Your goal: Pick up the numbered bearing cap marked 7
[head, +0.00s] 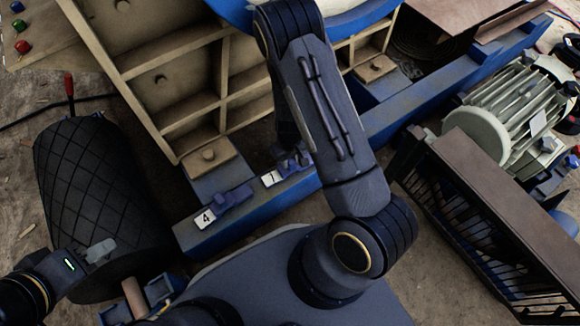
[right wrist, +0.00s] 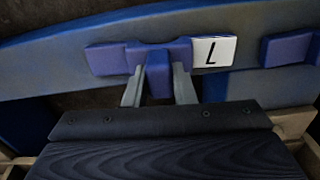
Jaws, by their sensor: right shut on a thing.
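A blue bearing cap (head: 293,158) with a white number tag (head: 270,178) sits on the blue frame rail. In the head view its mark is small and partly unclear. In the right wrist view the cap (right wrist: 110,60) carries a tag (right wrist: 213,51) whose mark looks like an upside-down 7. My right gripper (right wrist: 157,88) is shut on the cap's middle block, one finger on each side. In the head view my right arm partly hides this gripper and the cap. My left gripper (head: 100,252) is by the black roller at lower left; its jaw opening is unclear.
Another blue cap (head: 233,196) with a tag marked 4 (head: 205,217) sits at the rail's near end. A black cross-hatched roller (head: 90,190) stands at left. The tan ribbed crusher body (head: 190,80) rises behind the rail. A motor (head: 510,105) and dark guard (head: 480,220) are at right.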

